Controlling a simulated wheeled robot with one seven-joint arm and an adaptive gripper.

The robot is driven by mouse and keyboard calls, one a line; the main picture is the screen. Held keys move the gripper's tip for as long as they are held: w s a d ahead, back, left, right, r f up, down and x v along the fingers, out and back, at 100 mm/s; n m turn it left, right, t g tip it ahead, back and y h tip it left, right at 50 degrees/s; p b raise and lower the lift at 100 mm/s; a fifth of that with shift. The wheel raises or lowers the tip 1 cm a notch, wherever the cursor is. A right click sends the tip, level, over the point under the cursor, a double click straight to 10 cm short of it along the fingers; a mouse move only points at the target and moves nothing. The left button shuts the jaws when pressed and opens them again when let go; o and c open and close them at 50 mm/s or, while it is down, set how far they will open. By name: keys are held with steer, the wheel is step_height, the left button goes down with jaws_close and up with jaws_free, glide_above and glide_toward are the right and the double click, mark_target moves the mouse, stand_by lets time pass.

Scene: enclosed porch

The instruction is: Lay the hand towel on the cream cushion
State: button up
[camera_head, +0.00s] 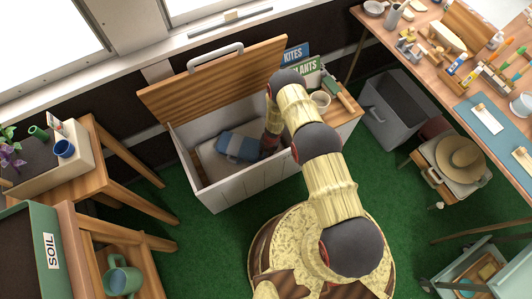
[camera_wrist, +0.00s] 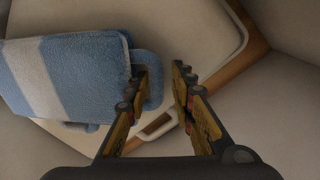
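The hand towel (camera_head: 238,146) is folded, blue with a white stripe, and lies inside the open white chest. In the wrist view the towel (camera_wrist: 75,75) is at the left, with a blue loop reaching behind my left finger. A pale cream, round-cornered flat piece, seemingly the cream cushion (camera_wrist: 195,25), lies under and beside it; it shows in the head view too (camera_head: 211,160). My gripper (camera_wrist: 161,78) is open above these, its left finger over the towel's loop end. I cannot tell whether the finger touches the loop. In the head view my gripper is largely hidden in the chest.
The white chest (camera_head: 232,193) has its wooden lid (camera_head: 210,80) raised at the back. Brown wood with a slot (camera_wrist: 157,127) shows along the cream piece. A small wooden stand (camera_head: 343,119) is to the chest's right, and a wooden table (camera_head: 108,148) to its left.

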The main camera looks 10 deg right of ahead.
steer(key=shift+o, duration=0.4)
